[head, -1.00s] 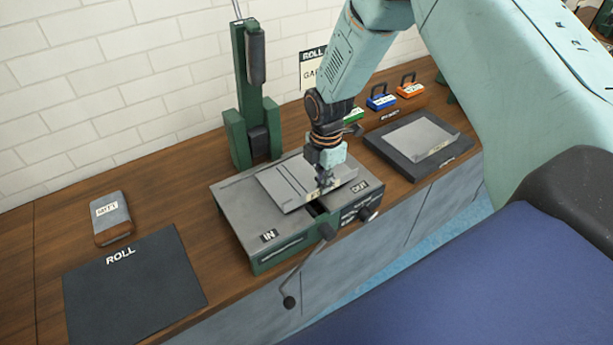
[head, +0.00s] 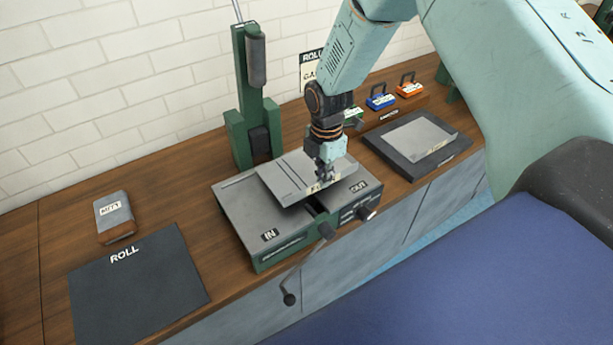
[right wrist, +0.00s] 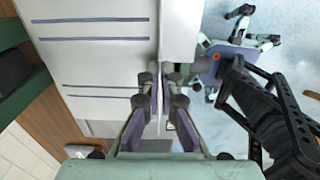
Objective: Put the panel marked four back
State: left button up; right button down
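A flat grey panel (head: 285,178) with dark lines across it is over the top of the green-and-grey roller machine (head: 240,215), tilted slightly in the head view. A small pale label sits at its front edge, too small to read. In the right wrist view, the fingers (right wrist: 160,82) pinch the edge of the pale panel (right wrist: 95,75), which has blue lines. A second grey panel (head: 415,138) with a label lies on a dark tray (head: 378,147) at the right. My left gripper is not in view.
The machine has a crank handle (head: 288,297) hanging at its front and a tall green post (head: 245,130) behind. A dark ROLL mat (head: 135,285) and a grey labelled block (head: 114,217) are at the left. Green, blue (head: 380,100) and orange (head: 410,90) labelled blocks stand at the back.

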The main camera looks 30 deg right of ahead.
jog(key=shift+r+p, duration=2.75)
jog(key=shift+r, duration=0.75)
jog(key=shift+f, duration=0.1)
